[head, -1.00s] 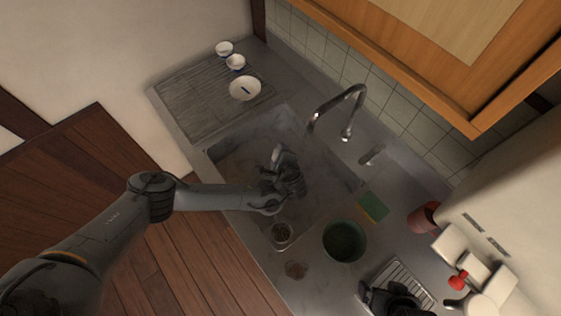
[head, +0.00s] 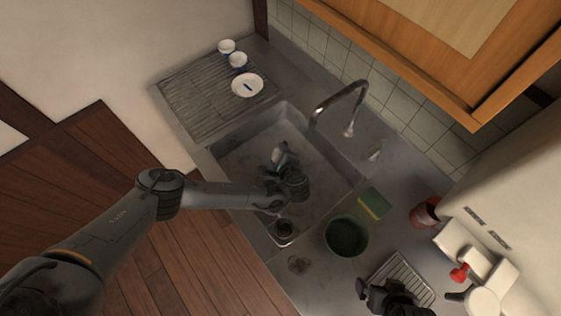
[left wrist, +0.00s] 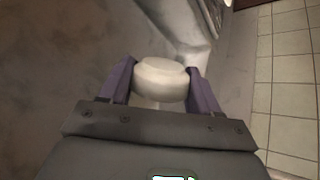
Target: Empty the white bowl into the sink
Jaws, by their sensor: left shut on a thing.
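My left gripper (head: 282,168) is over the sink basin (head: 238,160), reaching in from the left. In the left wrist view the white bowl (left wrist: 160,78) sits between the two purple-grey fingers. The bowl's inside and any contents are hidden from both views. My right gripper (head: 378,297) is a dark shape at the bottom edge of the head view, over the wire rack; I cannot tell its opening.
The faucet (head: 340,108) arches over the basin's far side. A white dish (head: 247,85) and two small white cups (head: 237,60) stand on the ribbed drainboard (head: 202,97). A green basin (head: 346,236), a sponge (head: 374,204) and a wire rack (head: 405,280) occupy the right counter.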

